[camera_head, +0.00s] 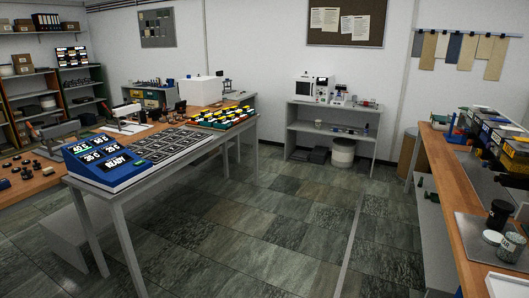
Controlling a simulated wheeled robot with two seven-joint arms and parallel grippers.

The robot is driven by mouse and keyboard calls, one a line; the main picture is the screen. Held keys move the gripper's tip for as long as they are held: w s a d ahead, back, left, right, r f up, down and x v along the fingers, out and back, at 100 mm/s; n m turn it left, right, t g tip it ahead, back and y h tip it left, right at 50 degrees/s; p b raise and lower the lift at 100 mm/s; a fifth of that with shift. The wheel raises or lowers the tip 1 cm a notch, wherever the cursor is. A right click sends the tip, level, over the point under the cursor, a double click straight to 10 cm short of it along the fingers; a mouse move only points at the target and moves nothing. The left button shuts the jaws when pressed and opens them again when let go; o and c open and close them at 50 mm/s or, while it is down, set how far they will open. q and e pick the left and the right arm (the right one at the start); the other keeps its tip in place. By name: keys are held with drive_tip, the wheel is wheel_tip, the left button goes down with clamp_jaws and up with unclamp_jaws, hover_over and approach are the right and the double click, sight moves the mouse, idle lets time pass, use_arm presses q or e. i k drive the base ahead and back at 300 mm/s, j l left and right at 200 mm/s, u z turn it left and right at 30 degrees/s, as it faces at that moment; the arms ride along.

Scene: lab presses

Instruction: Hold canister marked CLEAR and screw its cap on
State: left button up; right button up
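A dark canister (499,214) stands on the right-hand bench at the right edge of the picture. In front of it is a pale, jar-like canister (512,247) with a light top and some marking too small to read. I cannot tell which canister is marked CLEAR. Neither of my grippers is in view.
The right-hand wooden bench (449,194) holds a grey metal plate (470,230) and several coloured bins (484,127). A table with a blue display box (105,160) stands at left. A grey shelf unit (331,132) stands at the back wall. The tiled floor between is clear.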

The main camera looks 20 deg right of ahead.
sight(514, 242)
drive_tip(key=i+l+z, duration=0.25)
drive_tip(key=i+z, duration=0.25)
drive_tip(key=i+l+z, duration=0.1)
drive_tip(key=i+z, duration=0.35)
drive_tip(key=i+j+z, duration=0.15)
drive_tip(key=i+z, duration=0.6)
drive_tip(key=i, duration=0.25)
drive_tip(key=i+j+z, duration=0.1)
drive_tip(key=i+z, duration=0.15)
drive_tip(key=i, duration=0.25)
drive_tip(key=i+j+z, duration=0.25)
drive_tip(key=i, duration=0.2)
drive_tip(key=i+z, duration=0.4)
drive_tip(key=i+j+z, duration=0.15)
drive_tip(key=i+z, duration=0.15)
drive_tip(key=z, duration=0.15)
drive_tip(key=i+j+z, duration=0.25)
drive_tip(key=z, duration=0.15)
drive_tip(key=i+j, duration=0.05)
